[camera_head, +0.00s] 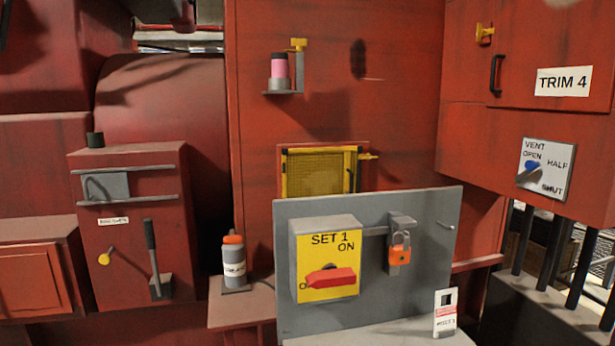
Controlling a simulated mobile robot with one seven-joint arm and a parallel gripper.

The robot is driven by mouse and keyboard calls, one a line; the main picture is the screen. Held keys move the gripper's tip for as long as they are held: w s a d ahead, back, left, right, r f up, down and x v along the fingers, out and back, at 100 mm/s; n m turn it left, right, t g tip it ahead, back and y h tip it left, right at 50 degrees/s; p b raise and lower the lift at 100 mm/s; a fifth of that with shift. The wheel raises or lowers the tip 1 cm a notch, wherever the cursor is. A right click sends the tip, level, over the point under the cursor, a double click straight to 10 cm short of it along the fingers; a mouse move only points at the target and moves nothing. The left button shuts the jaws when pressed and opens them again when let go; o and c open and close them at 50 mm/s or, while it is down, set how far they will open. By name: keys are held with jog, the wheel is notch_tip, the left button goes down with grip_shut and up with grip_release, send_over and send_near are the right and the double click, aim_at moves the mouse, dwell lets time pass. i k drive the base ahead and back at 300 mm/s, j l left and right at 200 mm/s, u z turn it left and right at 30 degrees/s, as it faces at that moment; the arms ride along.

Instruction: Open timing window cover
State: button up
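A grey plate (115,184) sits between two horizontal grey rails on the front of a red box (165,235) at the left. It may be the timing window cover, but the small white label (113,221) below is too small to read surely. A dark curved shape, a handle or its shadow, shows at the plate's left part. The plate lies toward the left half of the rails; plain red face shows to its right. I cannot tell whether a window lies behind it. My gripper is not in view.
Below the plate are a yellow knob (104,259) and a black lever (152,255). A bottle (234,258) stands on a ledge to the right. A grey panel (375,290) with a red SET 1 switch (330,281) and an orange padlock (400,247) stands in front, centre right.

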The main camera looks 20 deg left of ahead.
aim_at(113, 186)
jog(key=u, duration=1.95)
jog(key=i+j, duration=0.15)
jog(key=j, duration=0.15)
jog(key=i+j, duration=0.1)
jog(key=j, duration=0.25)
jog(key=i+j, duration=0.15)
jog(key=j, duration=0.15)
jog(key=i+j, duration=0.15)
jog(key=j, duration=0.2)
jog(key=i+j, duration=0.25)
jog(key=i, duration=0.15)
jog(key=i+j+z, duration=0.15)
jog(key=i, duration=0.25)
jog(key=j, duration=0.1)
